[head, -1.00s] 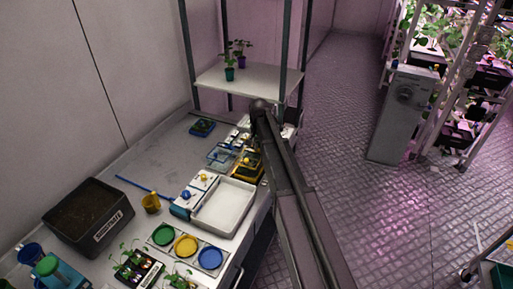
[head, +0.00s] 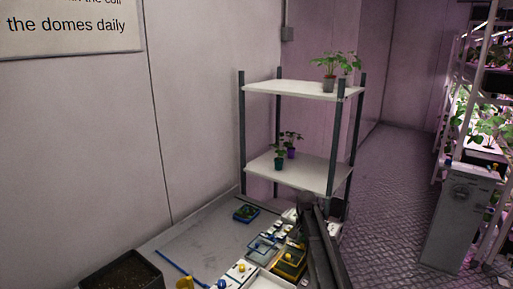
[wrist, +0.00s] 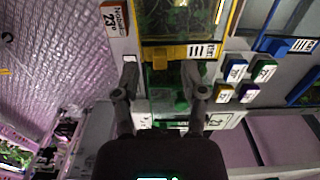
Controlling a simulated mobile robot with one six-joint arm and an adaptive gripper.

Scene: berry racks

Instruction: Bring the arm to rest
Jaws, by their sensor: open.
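My gripper (wrist: 164,92) is open and empty in the wrist view, its two fingers spread apart. Below it in that view are a yellow-framed box (wrist: 180,52) with green content and a label marked with bars. In the head view my arm reaches up from the bottom edge, and its end hangs over the right side of the bench (head: 190,236), near the foot of the shelf rack. The fingers themselves cannot be made out in the head view.
A shelf rack (head: 300,88) with potted plants stands at the bench's far end, close to my arm. Small coloured blocks (wrist: 236,70) lie beside the yellow-framed box.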

